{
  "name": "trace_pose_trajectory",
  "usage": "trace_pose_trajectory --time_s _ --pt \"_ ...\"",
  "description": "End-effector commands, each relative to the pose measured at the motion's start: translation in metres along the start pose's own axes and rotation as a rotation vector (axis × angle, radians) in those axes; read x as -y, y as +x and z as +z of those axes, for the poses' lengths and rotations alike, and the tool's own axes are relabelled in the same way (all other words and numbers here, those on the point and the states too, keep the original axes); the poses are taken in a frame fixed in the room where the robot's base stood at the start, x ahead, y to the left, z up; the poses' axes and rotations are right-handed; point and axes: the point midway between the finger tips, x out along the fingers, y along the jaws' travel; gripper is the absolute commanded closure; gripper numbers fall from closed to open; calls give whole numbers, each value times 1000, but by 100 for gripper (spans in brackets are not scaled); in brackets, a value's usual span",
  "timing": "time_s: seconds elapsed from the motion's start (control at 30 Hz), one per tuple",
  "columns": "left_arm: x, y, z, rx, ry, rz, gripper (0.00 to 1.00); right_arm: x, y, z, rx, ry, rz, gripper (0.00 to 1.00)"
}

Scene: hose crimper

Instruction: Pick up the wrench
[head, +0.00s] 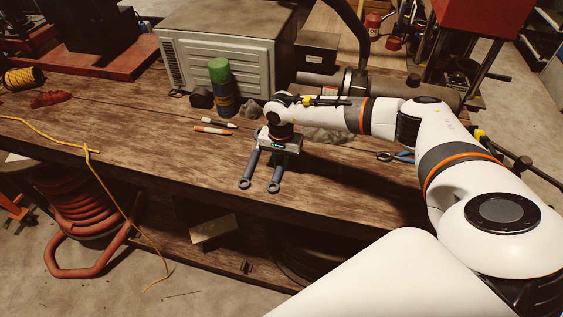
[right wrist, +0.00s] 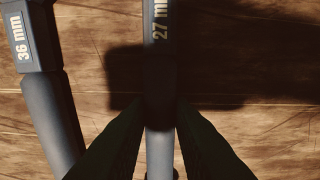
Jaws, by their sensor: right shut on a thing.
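Two dark grey wrenches lie side by side near the front edge of the wooden workbench. In the right wrist view, the wrench marked 27 mm (right wrist: 160,145) runs between my right fingers, and the wrench marked 36 mm (right wrist: 50,110) lies apart to its left. In the head view, their ring ends, one at left (head: 244,184) and one at right (head: 274,187), stick out toward the front from under my right gripper (head: 283,148). That gripper points down and is shut on the 27 mm wrench. Its fingertips are hidden in the head view. My left gripper is out of view.
Two marker-like sticks (head: 213,130) and a green-topped bottle (head: 221,88) stand or lie behind on the workbench (head: 150,140). A grey vented box (head: 222,55) is farther back. Blue-handled pliers (head: 397,156) lie to the right. The bench left of the wrenches is mostly clear.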

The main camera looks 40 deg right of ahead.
Motion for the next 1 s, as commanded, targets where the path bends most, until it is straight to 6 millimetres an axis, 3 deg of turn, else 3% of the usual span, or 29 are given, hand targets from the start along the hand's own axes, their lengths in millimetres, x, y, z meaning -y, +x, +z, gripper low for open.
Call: trace_pose_trajectory --time_s 0.17,0.6,0.77,1.0 --pt "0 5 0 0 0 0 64 -1 -9 1 1 1 3 100" --pt "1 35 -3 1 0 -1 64 -1 -88 1 3 1 4 100" --pt "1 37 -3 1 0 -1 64 -1 -100 0 1 -1 2 100" --pt "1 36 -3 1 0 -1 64 0 -101 0 1 -1 2 100"
